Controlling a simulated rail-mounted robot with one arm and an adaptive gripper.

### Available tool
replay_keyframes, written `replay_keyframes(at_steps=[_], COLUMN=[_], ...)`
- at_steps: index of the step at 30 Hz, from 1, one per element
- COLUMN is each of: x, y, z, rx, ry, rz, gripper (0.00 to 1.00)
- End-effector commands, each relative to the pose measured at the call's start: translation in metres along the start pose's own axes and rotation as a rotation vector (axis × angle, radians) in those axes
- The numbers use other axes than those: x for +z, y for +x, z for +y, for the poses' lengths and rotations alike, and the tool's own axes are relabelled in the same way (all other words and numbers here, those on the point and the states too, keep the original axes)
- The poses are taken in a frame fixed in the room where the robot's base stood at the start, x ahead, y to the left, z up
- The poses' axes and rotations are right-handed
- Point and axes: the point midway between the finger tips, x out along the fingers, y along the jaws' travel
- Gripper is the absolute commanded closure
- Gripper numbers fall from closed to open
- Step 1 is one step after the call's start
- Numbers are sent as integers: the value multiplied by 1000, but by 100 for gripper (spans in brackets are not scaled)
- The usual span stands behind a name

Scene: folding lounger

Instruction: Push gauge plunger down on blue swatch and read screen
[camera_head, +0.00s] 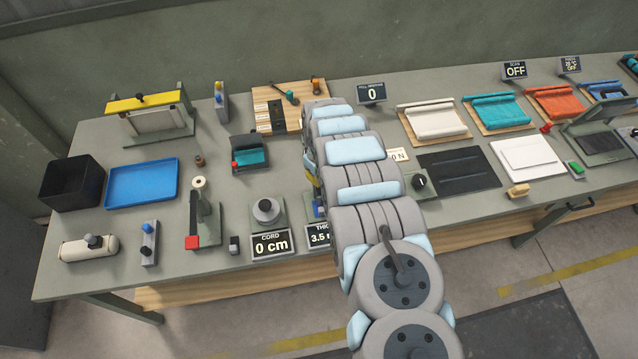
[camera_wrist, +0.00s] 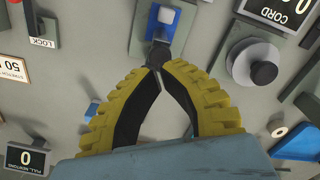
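The thickness gauge stands near the table's front edge; its screen (camera_head: 319,235) reads "3.5 m", with the rest cut off by my arm. In the wrist view, the gauge base (camera_wrist: 145,38) holds the blue swatch (camera_wrist: 154,22) under a whitish part. The dark plunger top (camera_wrist: 160,56) is right at my fingertips. My gripper (camera_wrist: 156,69) has yellow, black-lined fingers that bow apart and come together at the tips, at or just over the plunger. Whether they touch it I cannot tell. In the head view my arm hides the gripper and most of the gauge; a blue bit (camera_head: 319,210) shows beside it.
The cord gauge (camera_head: 266,211) and its "0 cm" screen (camera_head: 271,246) stand close on the left. A knobbed box (camera_head: 419,184) and black mat (camera_head: 459,173) lie right of my arm.

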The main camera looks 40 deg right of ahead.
Motion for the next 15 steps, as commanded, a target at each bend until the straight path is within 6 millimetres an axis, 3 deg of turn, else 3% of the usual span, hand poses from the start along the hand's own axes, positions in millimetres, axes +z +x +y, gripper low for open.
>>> replay_keyframes(at_steps=[15], x=[0], y=[-35], z=[0], rx=[-1], ry=[0], rz=[0], gripper=[100])
